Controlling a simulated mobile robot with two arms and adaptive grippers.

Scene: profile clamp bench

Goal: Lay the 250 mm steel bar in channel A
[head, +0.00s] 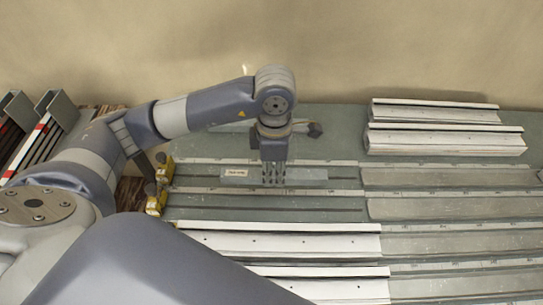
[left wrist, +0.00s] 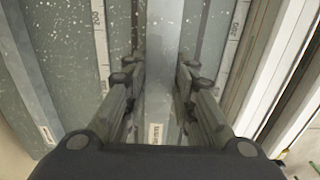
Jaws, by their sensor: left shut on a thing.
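The steel bar (head: 310,174) is a flat grey strip with a small white label near its left end. In the head view it lies lengthwise along the rearmost grooved lane (head: 345,180), between two ruler strips. My left gripper (head: 273,180) points down over the bar's middle and is shut on it. In the left wrist view the bar (left wrist: 163,45) runs between the two fingers (left wrist: 160,85), its label near the palm. I cannot tell whether the bar rests on the lane floor or is slightly above it. No channel letter is readable. My right gripper is not in view.
Two yellow clamps (head: 156,200) stand at the lanes' left end. White profiles (head: 445,138) lie at the back right, and white rails (head: 280,243) cover the front lanes' left part. A rack with upright bars (head: 38,130) stands far left. The second lane (head: 260,207) is bare.

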